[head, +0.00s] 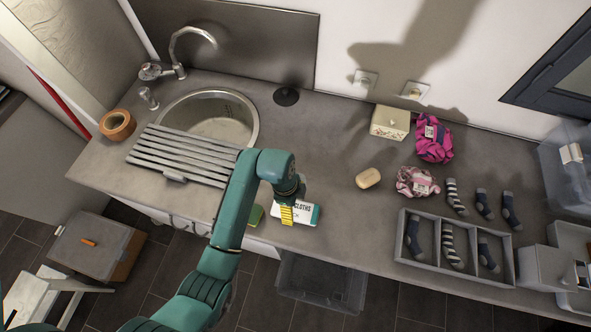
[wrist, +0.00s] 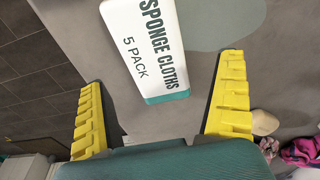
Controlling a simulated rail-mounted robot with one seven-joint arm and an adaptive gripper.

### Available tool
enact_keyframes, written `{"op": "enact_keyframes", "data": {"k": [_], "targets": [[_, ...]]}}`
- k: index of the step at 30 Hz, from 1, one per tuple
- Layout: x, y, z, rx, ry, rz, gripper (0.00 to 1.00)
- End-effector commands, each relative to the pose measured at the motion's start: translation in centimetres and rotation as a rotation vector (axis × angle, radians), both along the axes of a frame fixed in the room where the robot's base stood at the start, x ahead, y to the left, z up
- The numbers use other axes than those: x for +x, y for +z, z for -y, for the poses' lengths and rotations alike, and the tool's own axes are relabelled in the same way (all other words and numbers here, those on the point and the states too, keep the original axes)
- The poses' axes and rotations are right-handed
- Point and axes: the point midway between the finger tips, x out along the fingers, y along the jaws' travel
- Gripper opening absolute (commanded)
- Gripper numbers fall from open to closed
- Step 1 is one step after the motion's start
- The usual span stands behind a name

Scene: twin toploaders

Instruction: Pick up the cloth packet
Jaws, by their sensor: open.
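The cloth packet is a white box with a teal edge, printed "SPONGE CLOTHS 5 PACK", in the wrist view (wrist: 150,45). In the head view the packet (head: 306,213) lies on the grey counter near its front edge, partly hidden by my gripper. My gripper (head: 288,214) is above the packet. In the wrist view my gripper (wrist: 163,112) has its yellow fingers wide apart, with nothing between the tips. The packet shows beyond the fingertips, between their lines. I cannot tell the exact height gap.
A soap bar (head: 368,178) and bundled cloths (head: 416,182) lie to the right, with a divided sock tray (head: 407,262). A sink (head: 210,115) with a slatted rack (head: 185,157) is at left. The counter's front edge is close.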

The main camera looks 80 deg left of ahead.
Motion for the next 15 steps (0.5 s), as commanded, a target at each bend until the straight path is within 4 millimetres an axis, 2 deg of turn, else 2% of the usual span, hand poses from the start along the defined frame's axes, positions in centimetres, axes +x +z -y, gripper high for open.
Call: {"op": "enact_keyframes", "data": {"k": [7, 15], "targets": [[0.3, -4.2, 0.9, -0.003, -0.002, -0.003, 1.0], [0.4, -4.8, 0.9, 0.0, 0.0, -0.001, 1.0]]}}
